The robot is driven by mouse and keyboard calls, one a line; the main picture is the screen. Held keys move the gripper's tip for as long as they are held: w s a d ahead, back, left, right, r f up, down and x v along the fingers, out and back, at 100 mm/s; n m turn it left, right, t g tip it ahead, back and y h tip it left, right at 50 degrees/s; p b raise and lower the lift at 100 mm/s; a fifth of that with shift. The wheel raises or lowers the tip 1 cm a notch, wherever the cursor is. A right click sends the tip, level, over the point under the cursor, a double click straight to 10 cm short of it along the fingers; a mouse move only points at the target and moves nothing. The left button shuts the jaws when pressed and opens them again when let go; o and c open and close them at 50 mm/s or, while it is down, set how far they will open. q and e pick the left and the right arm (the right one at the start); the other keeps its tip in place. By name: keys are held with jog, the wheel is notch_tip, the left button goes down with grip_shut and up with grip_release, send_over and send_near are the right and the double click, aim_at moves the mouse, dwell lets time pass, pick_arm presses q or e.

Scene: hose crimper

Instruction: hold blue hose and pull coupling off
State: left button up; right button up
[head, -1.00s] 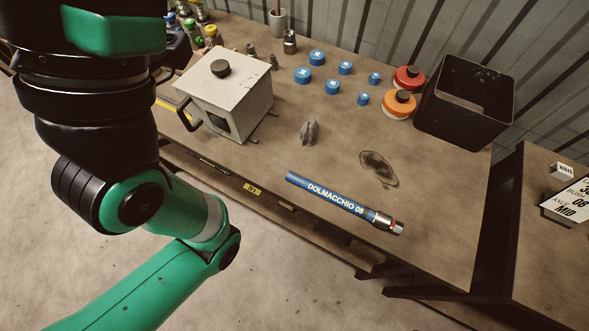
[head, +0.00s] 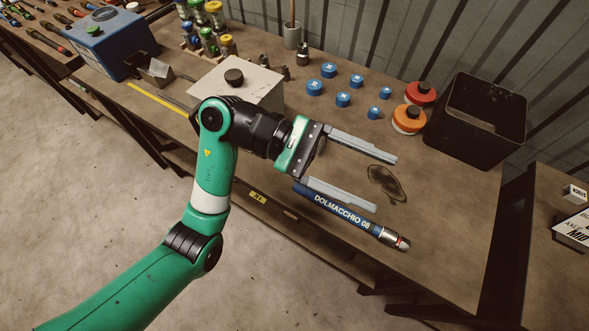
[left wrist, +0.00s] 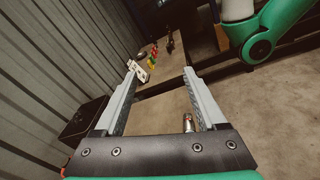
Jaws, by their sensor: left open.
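The blue hose (head: 335,212), lettered DOLMACCHIO 08, lies slantwise near the front edge of the workbench. In the left wrist view, the metal coupling (left wrist: 188,123) shows beside the right finger of my open left gripper (left wrist: 160,70). My right gripper is not in view.
A white box with a black knob (head: 255,84) stands behind my left wrist. Several blue caps (head: 343,100), red and orange round containers (head: 410,118) and a black bin (head: 462,150) stand farther back. A dark stain (head: 388,183) marks the bench. A second table (head: 540,220) is at right.

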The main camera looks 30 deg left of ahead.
pick_arm(q)
jog(key=w+a+f+n+y, duration=0.1)
jog(key=a+f+n+y, duration=0.4)
jog(key=f, duration=1)
send_near(336, 207)
jog(key=x, duration=1)
jog(key=shift+d+f, duration=0.1)
jog(key=shift+d, duration=0.05)
grip_shut()
dwell(1.1)
